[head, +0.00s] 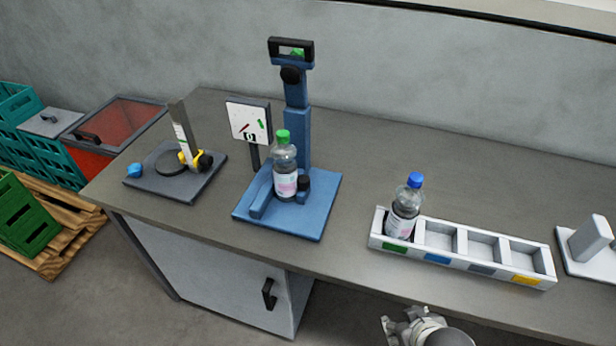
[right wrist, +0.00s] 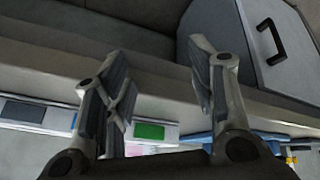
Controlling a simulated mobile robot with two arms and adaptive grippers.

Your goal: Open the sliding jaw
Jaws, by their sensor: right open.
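A blue labelling stand (head: 320,212) sits on the counter, with a column at its back. A clear bottle with a green cap (head: 283,137) stands upright on its base between low blue blocks. A black knob (head: 304,183) is just right of the bottle; it seems to belong to the sliding jaw, whose body is partly hidden. I cannot tell whether the jaw touches the bottle. My right gripper (head: 398,322) is low at the counter's front edge, right of the stand and apart from it. In the right wrist view the right gripper (right wrist: 158,62) is open and empty. My left gripper is not in view.
A white tray (head: 462,269) with coloured tags holds a blue-capped bottle (head: 405,205) in its left compartment; its other compartments look empty. A dial panel (head: 248,122) and a dark-based stand (head: 205,190) are left. A cabinet handle (head: 268,294) sticks out below. Counter between stand and tray is clear.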

